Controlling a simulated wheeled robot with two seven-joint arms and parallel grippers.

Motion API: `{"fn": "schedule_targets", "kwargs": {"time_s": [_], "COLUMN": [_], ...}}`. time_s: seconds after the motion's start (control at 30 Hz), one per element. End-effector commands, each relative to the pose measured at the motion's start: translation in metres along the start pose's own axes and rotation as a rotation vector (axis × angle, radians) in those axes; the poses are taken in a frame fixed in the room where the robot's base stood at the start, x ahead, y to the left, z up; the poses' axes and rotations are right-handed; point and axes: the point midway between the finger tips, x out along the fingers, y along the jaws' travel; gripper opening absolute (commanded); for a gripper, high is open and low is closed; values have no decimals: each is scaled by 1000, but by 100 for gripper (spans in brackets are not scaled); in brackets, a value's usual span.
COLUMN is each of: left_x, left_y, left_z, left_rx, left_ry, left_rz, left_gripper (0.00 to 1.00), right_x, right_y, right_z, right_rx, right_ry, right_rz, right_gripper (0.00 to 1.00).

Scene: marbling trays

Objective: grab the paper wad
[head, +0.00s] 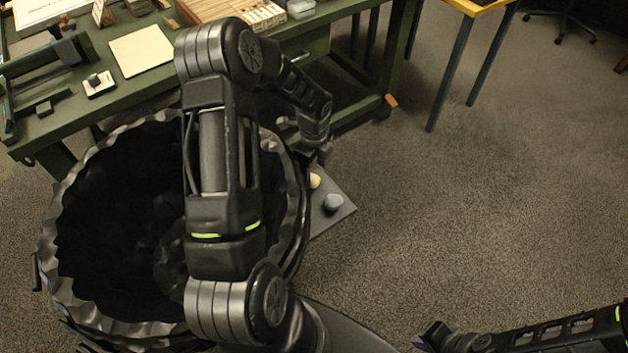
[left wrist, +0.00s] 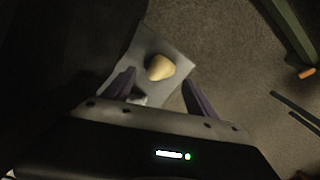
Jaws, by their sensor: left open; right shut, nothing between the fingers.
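A pale yellowish lump (head: 315,181), which looks like the paper wad, lies on a grey mat (head: 342,217) on the floor. In the left wrist view the lump (left wrist: 160,67) shows just beyond and between the fingertips, on the mat (left wrist: 176,47). My left gripper (head: 321,153) reaches down over the mat, open and empty; its two purple fingers (left wrist: 160,80) stand either side of the lump's line. I cannot tell that they touch it. My right gripper (head: 428,340) is at the bottom edge, shut and empty, partly cut off.
A grey lump (head: 333,203) lies on the mat close to the yellowish one. A large dark bin with a ragged rim (head: 70,190) stands left of the mat, partly behind my arm. A green workbench (head: 345,12) stands behind. An orange piece (head: 391,100) is by its leg. Floor to the right is clear.

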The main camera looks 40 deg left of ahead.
Motion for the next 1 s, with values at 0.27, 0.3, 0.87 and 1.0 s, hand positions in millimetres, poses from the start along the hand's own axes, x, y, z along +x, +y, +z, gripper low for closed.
{"fn": "schedule_targets", "kwargs": {"time_s": [0.27,0.3,0.87,1.0], "left_x": [33,39,52,52], "left_y": [-1,-1,-2,-2], "left_z": [0,1,1,1], "left_rx": [0,0,0,0], "left_ry": [1,1,0,0], "left_rz": [5,4,1,1], "left_gripper": [66,66,66,66], "right_x": [0,1,1,1], "right_y": [0,0,0,0], "right_z": [0,0,0,0], "right_rx": [0,0,0,0], "right_ry": [0,0,0,0], "right_rz": [0,0,0,0], "right_gripper": [0,0,0,0]}}
